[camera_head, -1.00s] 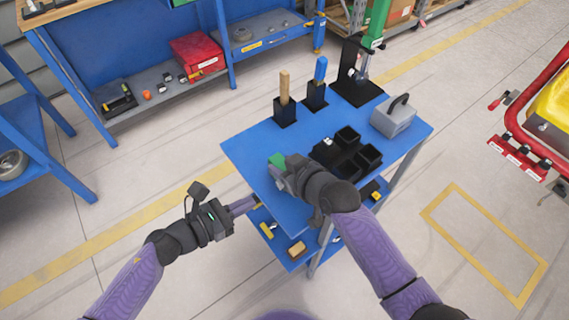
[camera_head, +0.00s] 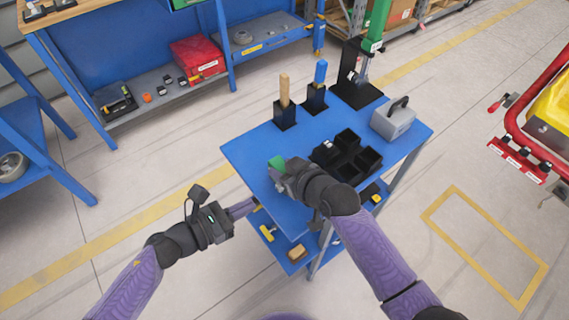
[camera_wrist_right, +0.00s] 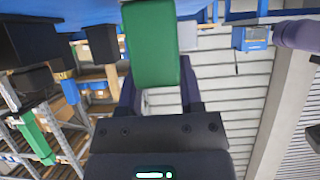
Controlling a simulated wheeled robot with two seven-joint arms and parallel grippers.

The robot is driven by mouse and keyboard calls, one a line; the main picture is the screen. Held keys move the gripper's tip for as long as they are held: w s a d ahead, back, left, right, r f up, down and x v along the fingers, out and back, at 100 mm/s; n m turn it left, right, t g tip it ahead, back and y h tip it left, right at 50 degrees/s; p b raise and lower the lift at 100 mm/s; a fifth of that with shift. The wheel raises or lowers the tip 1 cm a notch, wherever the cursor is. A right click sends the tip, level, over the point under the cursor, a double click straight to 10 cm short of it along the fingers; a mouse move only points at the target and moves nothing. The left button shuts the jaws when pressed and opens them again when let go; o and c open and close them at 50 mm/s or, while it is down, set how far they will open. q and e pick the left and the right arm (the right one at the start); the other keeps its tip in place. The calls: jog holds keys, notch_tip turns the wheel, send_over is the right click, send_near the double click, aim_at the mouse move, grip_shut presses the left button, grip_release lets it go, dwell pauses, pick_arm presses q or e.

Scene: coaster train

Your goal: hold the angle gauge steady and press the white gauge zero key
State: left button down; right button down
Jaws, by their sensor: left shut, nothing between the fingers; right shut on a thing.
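A green block (camera_head: 277,163), which I take to be the angle gauge, is in my right gripper (camera_head: 279,168) above the left part of the blue table. In the right wrist view the green block (camera_wrist_right: 151,45) sits between the purple fingers of that gripper, which is shut on it. No white key can be made out on the visible green face. My left gripper (camera_head: 247,205) is shut and empty, with its purple fingertips near the table's left front edge, apart from the block. They also seem to show in the right wrist view (camera_wrist_right: 298,35).
The blue table (camera_head: 250,150) carries a black compartment tray (camera_head: 348,157), two black holders with wood (camera_head: 284,88) and blue (camera_head: 320,72) handles, a grey handled box (camera_head: 393,122) and a green-post stand (camera_head: 378,25). A lower shelf (camera_head: 285,262) holds small items.

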jog(key=shift+c, duration=0.8)
grip_release()
